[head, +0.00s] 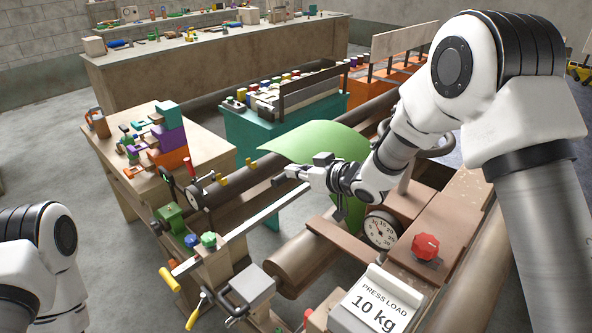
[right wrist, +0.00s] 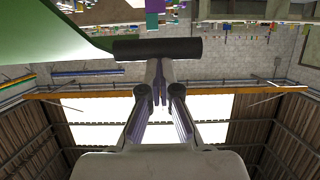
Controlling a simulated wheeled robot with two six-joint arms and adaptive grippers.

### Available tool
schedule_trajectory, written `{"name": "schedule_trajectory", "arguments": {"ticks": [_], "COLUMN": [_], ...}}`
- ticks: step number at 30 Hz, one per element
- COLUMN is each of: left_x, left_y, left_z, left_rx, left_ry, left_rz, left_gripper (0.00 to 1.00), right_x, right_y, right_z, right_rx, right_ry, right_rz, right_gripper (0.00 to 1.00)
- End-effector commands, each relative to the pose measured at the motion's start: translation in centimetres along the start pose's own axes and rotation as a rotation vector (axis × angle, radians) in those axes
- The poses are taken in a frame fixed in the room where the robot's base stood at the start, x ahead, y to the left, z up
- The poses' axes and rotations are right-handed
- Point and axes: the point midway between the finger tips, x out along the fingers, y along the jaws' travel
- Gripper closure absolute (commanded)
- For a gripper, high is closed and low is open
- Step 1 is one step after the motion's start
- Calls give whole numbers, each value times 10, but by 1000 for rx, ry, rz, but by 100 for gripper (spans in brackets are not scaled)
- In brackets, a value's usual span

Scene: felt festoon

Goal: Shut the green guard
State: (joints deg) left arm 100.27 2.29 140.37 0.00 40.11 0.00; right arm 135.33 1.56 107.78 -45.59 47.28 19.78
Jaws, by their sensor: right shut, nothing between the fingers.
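The green guard (head: 318,142) is a curved sheet standing raised over the machine in the middle of the head view. Its green edge also fills the upper left of the right wrist view (right wrist: 45,32). My right gripper (head: 283,174) is shut and empty, just in front of and below the guard's near edge. In the right wrist view, its closed fingers (right wrist: 160,72) point at a dark horizontal bar (right wrist: 185,48) beside the green sheet; I cannot tell if they touch. Part of the guard is hidden behind my right arm. My left gripper is out of view.
A dial gauge (head: 381,231), a red knob (head: 425,247) and a "PRESS LOAD 10 kg" sign (head: 372,300) stand at the machine's front right. Rollers and a rail (head: 240,228) lie left of them. A cluttered wooden table (head: 205,147) and teal cabinet (head: 245,133) stand behind.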

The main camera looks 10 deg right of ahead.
Motion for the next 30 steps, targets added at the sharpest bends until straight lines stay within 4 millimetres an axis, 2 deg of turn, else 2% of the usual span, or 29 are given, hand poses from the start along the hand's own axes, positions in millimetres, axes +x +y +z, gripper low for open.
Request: {"name": "schedule_trajectory", "arguments": {"ticks": [8, 16, 30], "left_x": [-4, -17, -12], "left_y": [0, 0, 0], "left_z": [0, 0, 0], "left_rx": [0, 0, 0], "left_ry": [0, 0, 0], "left_rz": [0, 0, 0], "left_gripper": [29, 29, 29], "right_x": [3, 21, 78], "right_y": [0, 0, 0], "right_z": [1, 10, 72], "right_rx": [-1, -3, 0], "right_ry": [-20, -130, -139], "right_rz": [0, -1, -1], "right_gripper": [100, 100, 100]}}
